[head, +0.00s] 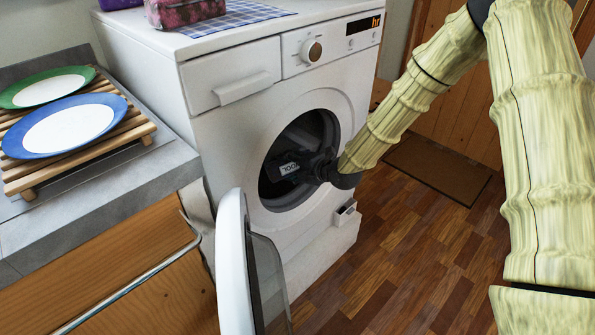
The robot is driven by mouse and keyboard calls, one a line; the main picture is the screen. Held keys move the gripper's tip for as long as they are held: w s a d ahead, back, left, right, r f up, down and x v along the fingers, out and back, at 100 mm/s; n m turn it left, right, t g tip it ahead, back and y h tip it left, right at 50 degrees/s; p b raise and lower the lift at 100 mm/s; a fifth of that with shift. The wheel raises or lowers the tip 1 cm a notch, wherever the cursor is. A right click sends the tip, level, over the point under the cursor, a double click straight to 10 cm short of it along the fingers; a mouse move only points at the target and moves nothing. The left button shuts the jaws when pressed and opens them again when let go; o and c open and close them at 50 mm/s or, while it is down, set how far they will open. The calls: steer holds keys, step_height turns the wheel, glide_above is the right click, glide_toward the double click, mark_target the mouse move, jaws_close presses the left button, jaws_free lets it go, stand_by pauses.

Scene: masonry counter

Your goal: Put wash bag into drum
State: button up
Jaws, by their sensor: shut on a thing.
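The drum (313,128) is the dark round opening in the front of the white washing machine (236,145). Its door (235,265) is swung open toward me at the lower left. My gripper (288,167) reaches into the drum opening from the right, pointing left. Its black body shows, but its fingertips are hidden inside. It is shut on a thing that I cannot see. No wash bag can be made out in the drum or at the gripper. A pink and dark patterned pouch-like item (184,10) lies on top of the machine, well away from the gripper.
A checked cloth (237,17) lies on the machine top. At left, a green-rimmed plate (47,86) and a blue-rimmed plate (68,125) sit on a slatted wooden rack (135,140) on the grey counter (130,190). The wooden floor (410,250) at right is clear, with a brown mat (437,169) behind.

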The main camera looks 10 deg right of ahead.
steer(key=w+a+f+b, duration=0.1)
steer(key=w+a+b, duration=0.1)
steer(key=w+a, duration=0.4)
steer(key=shift+w+f, duration=0.35)
steer(key=shift+w, duration=1.15)
steer(key=o, duration=1.1)
steer(key=shift+o, duration=0.2)
steer(key=v, duration=1.2)
steer(key=shift+s, duration=0.1)
steer(key=shift+a, duration=0.1)
